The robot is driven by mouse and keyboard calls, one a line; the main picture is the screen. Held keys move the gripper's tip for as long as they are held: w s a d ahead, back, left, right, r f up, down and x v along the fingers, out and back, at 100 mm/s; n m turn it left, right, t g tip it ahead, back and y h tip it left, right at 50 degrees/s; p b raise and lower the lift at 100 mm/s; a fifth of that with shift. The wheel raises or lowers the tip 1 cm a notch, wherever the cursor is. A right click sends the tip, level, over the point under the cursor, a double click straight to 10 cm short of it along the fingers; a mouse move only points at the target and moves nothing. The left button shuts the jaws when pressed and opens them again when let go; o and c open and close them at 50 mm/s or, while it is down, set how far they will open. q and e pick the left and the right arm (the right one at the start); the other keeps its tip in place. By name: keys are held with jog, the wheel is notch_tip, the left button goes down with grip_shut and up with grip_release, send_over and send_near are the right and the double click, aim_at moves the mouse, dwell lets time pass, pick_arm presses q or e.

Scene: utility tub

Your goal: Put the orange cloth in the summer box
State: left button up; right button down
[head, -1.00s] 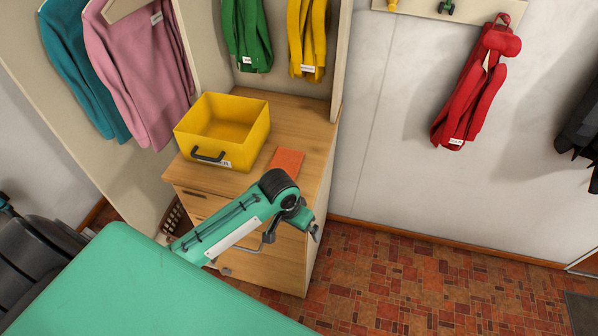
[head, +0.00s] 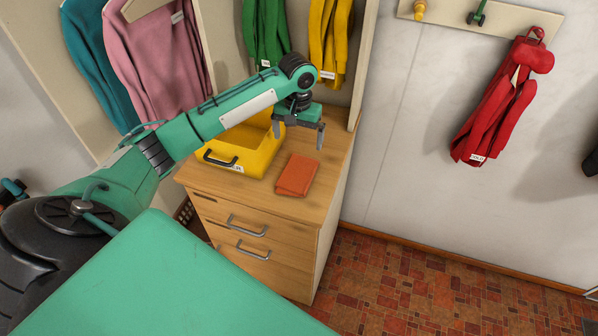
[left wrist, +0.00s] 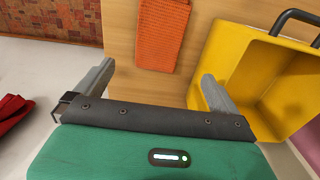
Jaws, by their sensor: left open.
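The orange cloth (head: 296,175) lies folded flat on the wooden cabinet top, just right of the yellow box. It also shows in the left wrist view (left wrist: 162,32), ahead of the fingers. The yellow box (head: 262,160) is open-topped with a black handle and a small label too small to read. My arm hides part of it; its inside shows empty in the left wrist view (left wrist: 262,65). My left gripper (head: 299,134) is open and empty, above the cabinet top behind the cloth, beside the box. My right gripper is not in view.
The wooden cabinet (head: 270,207) has drawers with metal handles. Pink (head: 160,60) and teal garments hang at left, green and yellow ones behind. The cabinet top right of the cloth is clear.

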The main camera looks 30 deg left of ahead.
pick_arm(q)
jog(key=p, duration=0.2)
send_over(297, 173)
jog(key=w, duration=0.1)
jog(key=f, duration=0.7)
jog(key=shift+a+f, duration=0.3)
jog(key=shift+f, duration=0.05)
jog(key=shift+s+d+f, duration=0.1)
jog(key=shift+s+f, duration=0.05)
jog(key=shift+f, duration=0.3)
jog(key=f, duration=0.1)
jog(key=f+p, duration=0.2)
jog(key=shift+s+d+f, duration=0.2)
jog(key=shift+s+f, duration=0.1)
jog(key=shift+f, duration=0.55)
jog(key=c, duration=0.8)
jog(key=shift+c, duration=0.4)
jog(key=shift+r, duration=0.1)
